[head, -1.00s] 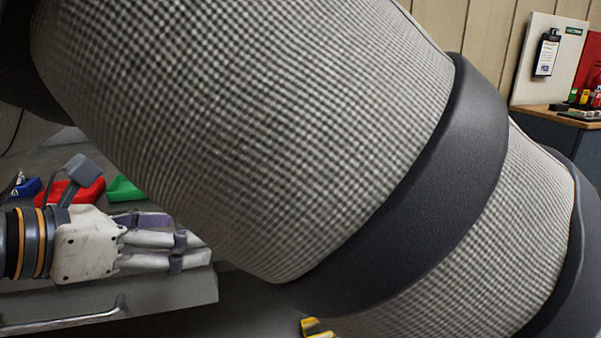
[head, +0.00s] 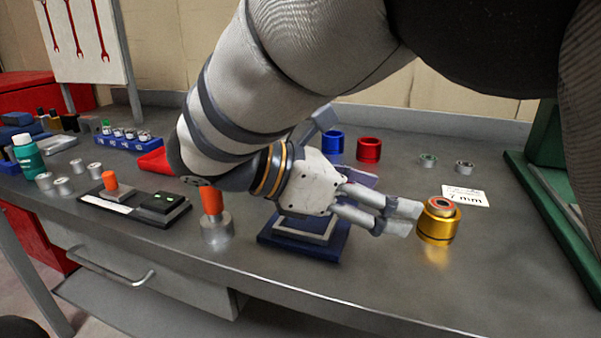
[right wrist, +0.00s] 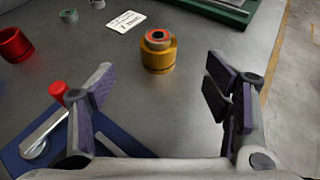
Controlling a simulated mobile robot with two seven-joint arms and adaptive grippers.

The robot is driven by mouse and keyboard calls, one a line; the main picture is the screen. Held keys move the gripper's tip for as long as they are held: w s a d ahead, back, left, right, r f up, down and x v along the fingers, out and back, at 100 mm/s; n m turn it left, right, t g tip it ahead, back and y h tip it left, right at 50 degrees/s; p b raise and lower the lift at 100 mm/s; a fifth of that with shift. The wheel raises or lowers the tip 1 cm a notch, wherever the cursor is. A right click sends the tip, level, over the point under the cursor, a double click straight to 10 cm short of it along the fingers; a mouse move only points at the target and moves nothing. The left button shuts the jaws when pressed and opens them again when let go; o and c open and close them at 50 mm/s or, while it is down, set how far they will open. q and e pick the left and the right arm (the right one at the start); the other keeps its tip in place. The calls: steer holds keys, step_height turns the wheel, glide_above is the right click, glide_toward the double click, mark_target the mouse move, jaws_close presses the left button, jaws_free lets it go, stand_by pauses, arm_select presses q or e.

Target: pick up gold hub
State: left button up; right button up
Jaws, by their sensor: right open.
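The gold hub (head: 438,224) stands upright on the grey bench, right of centre in the head view. It has a dark and reddish ring in its top. It also shows in the right wrist view (right wrist: 158,56), ahead of and between the spread fingers. My right gripper (head: 398,218) is open and empty, with its fingertips just left of the hub in the head view. In the right wrist view my right gripper (right wrist: 160,98) shows a clear gap between its fingers and the hub. My left gripper is not in view.
A 7 mm label card (head: 465,196) lies behind the hub. Red (head: 369,150) and blue (head: 332,142) hubs stand farther back. A blue fixture (head: 303,238) sits beneath my right gripper. A green-edged stand (head: 560,200) is at the right.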

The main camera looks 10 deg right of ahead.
mark_target(432, 207)
steer(key=shift+d, duration=0.3)
steer(key=x, duration=1.1)
steer(key=shift+w+d+f, duration=0.1)
steer(key=shift+d+f, duration=0.15)
steer(key=shift+f, duration=0.05)
steer(key=shift+r, duration=0.1)
steer(key=c, duration=1.6)
steer(key=shift+o, duration=0.2)
steer(key=shift+r, duration=0.15)
